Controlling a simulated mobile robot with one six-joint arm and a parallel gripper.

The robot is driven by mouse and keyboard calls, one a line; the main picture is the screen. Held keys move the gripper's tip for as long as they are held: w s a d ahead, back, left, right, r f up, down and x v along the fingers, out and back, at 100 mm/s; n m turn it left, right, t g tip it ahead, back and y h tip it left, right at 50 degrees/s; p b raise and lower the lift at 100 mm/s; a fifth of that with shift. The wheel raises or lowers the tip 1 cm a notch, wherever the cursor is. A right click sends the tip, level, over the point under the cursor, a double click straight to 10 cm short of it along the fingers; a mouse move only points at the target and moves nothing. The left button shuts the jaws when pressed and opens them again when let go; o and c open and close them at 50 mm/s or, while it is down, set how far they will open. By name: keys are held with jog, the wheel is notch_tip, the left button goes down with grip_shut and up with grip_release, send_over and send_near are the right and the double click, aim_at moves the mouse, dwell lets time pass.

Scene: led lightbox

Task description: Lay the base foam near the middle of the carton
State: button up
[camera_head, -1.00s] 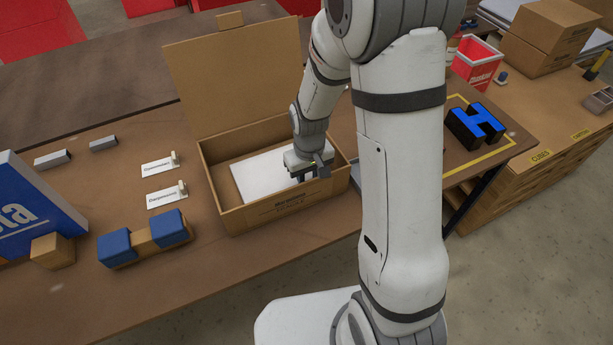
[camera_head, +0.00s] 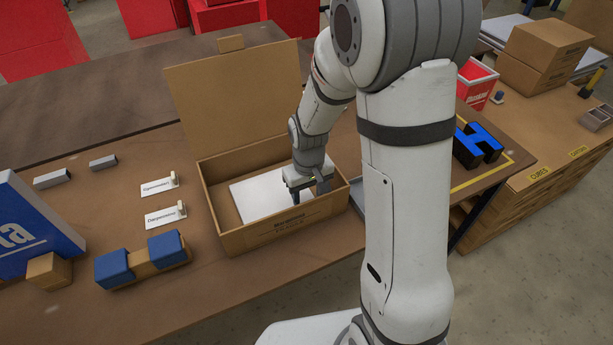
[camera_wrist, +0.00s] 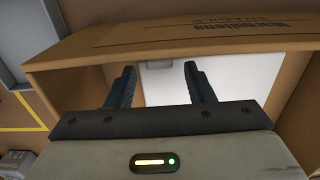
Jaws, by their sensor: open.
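The base foam is a flat white slab (camera_head: 258,198) lying inside the open carton (camera_head: 272,238). It takes up the middle of the carton floor, with bare floor showing to its left. Its right end is partly hidden by my gripper (camera_head: 298,196). My gripper is inside the carton near the front right, fingers pointing down over the foam. In the wrist view the two dark fingers (camera_wrist: 157,86) are apart with nothing clamped between them, and the white foam (camera_wrist: 225,78) shows beyond and beside them. Whether the fingertips touch the foam cannot be told.
The carton lid (camera_head: 240,95) stands up at the back. Blue-padded foam blocks (camera_head: 142,262), two label cards (camera_head: 165,216) and a blue sign (camera_head: 35,235) are on the left. A blue letter H (camera_head: 477,145) lies to the right. The carton's front wall is close to my gripper.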

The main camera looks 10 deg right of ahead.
notch_tip(320, 180, up, 10)
jog(key=s+d+r+m+t, duration=0.1)
jog(key=s+d+r, duration=0.2)
jog(key=s, duration=0.4)
jog(key=s+d+r+m+t, duration=0.2)
jog(key=s+d+r, duration=0.1)
jog(key=s+r, duration=0.3)
jog(key=shift+s, duration=0.95)
